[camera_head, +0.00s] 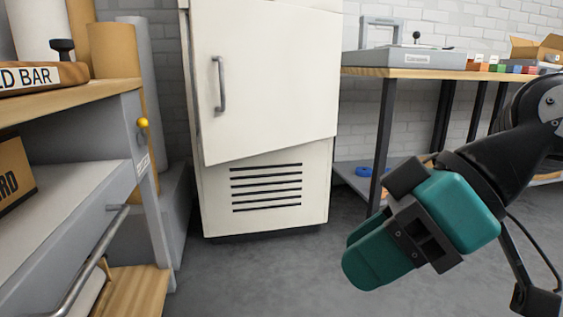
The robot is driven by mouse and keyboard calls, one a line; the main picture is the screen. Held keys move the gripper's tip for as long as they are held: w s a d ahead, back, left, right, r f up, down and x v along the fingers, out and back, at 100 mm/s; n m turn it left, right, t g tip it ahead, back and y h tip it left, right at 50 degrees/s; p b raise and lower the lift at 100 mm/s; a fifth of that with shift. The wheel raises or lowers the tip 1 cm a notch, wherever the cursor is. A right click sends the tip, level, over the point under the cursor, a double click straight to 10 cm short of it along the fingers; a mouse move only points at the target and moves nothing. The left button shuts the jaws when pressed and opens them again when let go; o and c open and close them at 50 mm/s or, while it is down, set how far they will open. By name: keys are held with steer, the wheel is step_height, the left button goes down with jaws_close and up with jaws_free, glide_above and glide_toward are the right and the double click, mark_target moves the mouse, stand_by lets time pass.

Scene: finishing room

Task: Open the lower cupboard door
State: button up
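The cream cupboard door (275,75) fills the upper middle of the view. It has a grey vertical bar handle (219,85) near its left edge. Its lower edge slants down toward the left, out of line with the cabinet (215,215) below, so the door looks partly open with its handle side toward me. The inside is hidden behind it. My gripper (358,258), with teal fingers, is at the lower right, apart from the door and handle. The fingers overlap in this view, so any gap between them is hidden. I see nothing held.
A grey-framed shelf unit (152,190) with a drawer bar handle (95,262) stands close at the left. A workbench (455,75) with black legs stands behind my arm at the right. A slatted vent (266,188) lies below the door. The grey floor (265,280) in front is clear.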

steer(key=shift+s+a, duration=0.1)
steer(key=shift+a, duration=0.3)
stand_by(1.0)
stand_by(0.4)
